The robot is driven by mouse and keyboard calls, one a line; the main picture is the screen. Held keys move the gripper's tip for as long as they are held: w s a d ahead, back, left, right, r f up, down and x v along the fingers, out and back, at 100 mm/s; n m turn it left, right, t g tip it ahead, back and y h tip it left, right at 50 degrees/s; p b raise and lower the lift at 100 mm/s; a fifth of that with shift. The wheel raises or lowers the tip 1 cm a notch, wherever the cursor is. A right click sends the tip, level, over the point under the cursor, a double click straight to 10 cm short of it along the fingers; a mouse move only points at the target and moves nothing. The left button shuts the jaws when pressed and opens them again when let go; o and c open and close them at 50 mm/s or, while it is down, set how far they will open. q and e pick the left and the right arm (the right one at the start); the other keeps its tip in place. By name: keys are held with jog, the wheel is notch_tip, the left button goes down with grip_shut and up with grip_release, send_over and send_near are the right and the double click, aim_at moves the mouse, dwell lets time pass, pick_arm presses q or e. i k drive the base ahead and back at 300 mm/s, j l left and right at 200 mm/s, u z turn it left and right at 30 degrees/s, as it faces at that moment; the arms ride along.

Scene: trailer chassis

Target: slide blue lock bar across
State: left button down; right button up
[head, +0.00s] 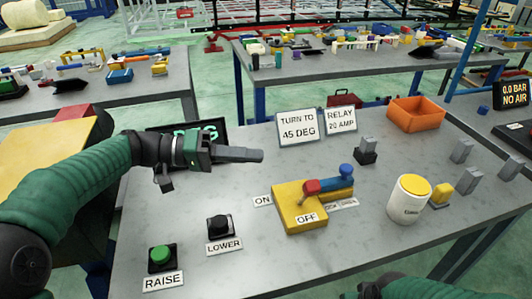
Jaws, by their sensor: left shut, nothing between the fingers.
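A yellow block (289,214) sits on the grey table with ON and OFF labels beside and on it. A blue bar (336,183) with a round blue knob (346,170) lies along its far right part. A red lever piece (312,187) is at the bar's left end, its grip angled toward the OFF label. A label by the bar is partly hidden. My left gripper (258,155) is shut and empty, above the table to the left of and behind the yellow block, apart from it. Only my right forearm and dark wrist show at the bottom edge; its fingers are out of view.
Green RAISE (160,254) and black LOWER (219,225) buttons stand at front left. Signs (298,128) and an orange bin (416,113) stand behind. A white cylinder with yellow top (408,199) and grey switches (461,150) are at right. The front middle table is clear.

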aim_at(346, 181)
jog(key=k, duration=1)
